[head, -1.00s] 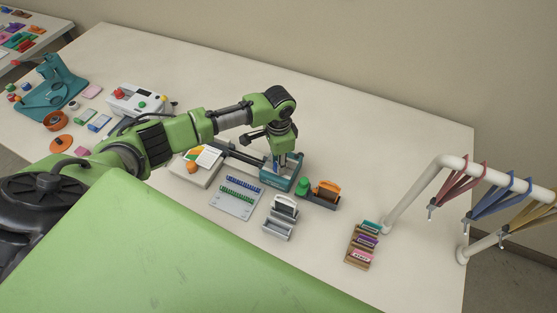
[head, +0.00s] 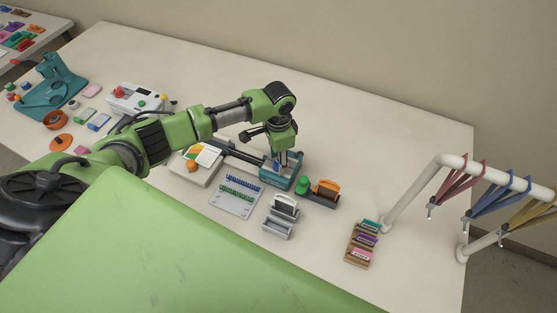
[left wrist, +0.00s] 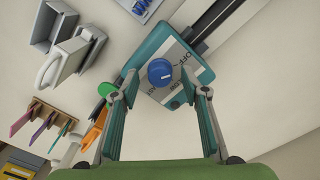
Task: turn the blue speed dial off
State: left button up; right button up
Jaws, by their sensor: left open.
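The blue speed dial (left wrist: 161,72) is a round knob with a white mark on its face. It sits on a grey label plate lettered OFF, SLOW and a partly hidden word, on the end of a teal unit (left wrist: 205,73). In the head view the teal unit (head: 291,182) stands mid-table, with the dial mostly hidden by my gripper. My left gripper (left wrist: 158,94) is open and empty, its two fingers on either side of the dial and apart from it in the picture. How high the fingertips are above the dial is hard to tell. My right gripper is not in view.
A green-handled and an orange-handled stamp (head: 326,188) stand close right of the unit. A grey stamp holder (head: 281,217) and a comb board (head: 237,197) are in front. The table behind is clear.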

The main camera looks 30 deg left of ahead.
aim_at(278, 163)
pick_arm(q)
notch_tip(278, 163, up, 11)
dwell(0.3)
dwell(0.5)
